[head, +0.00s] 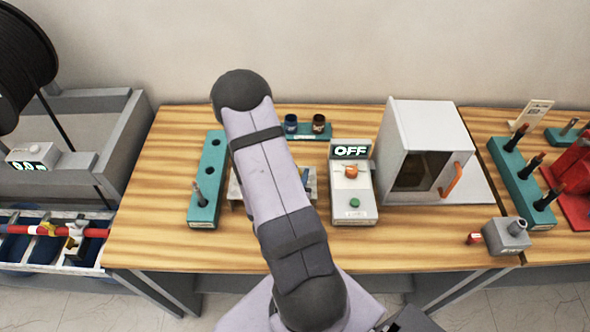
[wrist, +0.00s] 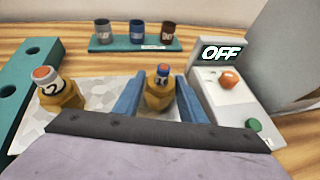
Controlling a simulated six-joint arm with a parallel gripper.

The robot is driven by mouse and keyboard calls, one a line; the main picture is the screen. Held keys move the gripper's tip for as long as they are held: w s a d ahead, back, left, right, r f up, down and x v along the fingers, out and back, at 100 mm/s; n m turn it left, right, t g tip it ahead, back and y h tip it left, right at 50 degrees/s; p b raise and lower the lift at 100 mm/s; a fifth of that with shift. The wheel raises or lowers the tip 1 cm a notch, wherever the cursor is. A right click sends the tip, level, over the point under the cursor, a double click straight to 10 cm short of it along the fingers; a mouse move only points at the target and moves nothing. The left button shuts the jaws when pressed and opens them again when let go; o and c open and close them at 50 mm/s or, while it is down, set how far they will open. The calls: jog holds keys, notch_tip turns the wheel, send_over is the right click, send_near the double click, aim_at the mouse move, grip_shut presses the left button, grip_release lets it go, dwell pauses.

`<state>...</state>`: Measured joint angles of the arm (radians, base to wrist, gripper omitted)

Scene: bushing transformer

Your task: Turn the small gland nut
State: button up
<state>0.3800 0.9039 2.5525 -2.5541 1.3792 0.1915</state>
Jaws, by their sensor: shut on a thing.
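The small gland nut (wrist: 157,97) is a brass-coloured piece around an upright stub with a blue and red top, in the middle of the wrist view. My gripper (wrist: 160,92) has one blue finger on each side of it and is shut on it. A larger brass gland nut (wrist: 66,97) with a white-labelled, red-topped stub stands to the left, apart from the fingers. Both stand at a pale speckled plate (wrist: 102,93). In the head view my arm hides the gripper and both nuts.
A control box (head: 352,205) reading OFF stands close right of the plate, then a white cabinet (head: 424,115) with an orange handle. A teal holed block (head: 207,205) is left. A teal rack (wrist: 120,45) with three cups is behind. Bare wood (head: 150,225) lies at left.

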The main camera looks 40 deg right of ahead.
jog(key=shift+s+r+n+t+y+p, duration=0.1)
jog(key=shift+n+t+y+p, duration=0.25)
jog(key=shift+p, duration=0.25)
jog(key=shift+n+t+y, duration=0.25)
jog(key=shift+n+t, duration=0.2)
jog(key=shift+n, duration=0.2)
jog(key=o, duration=2.2)
jog(key=shift+w, duration=0.2)
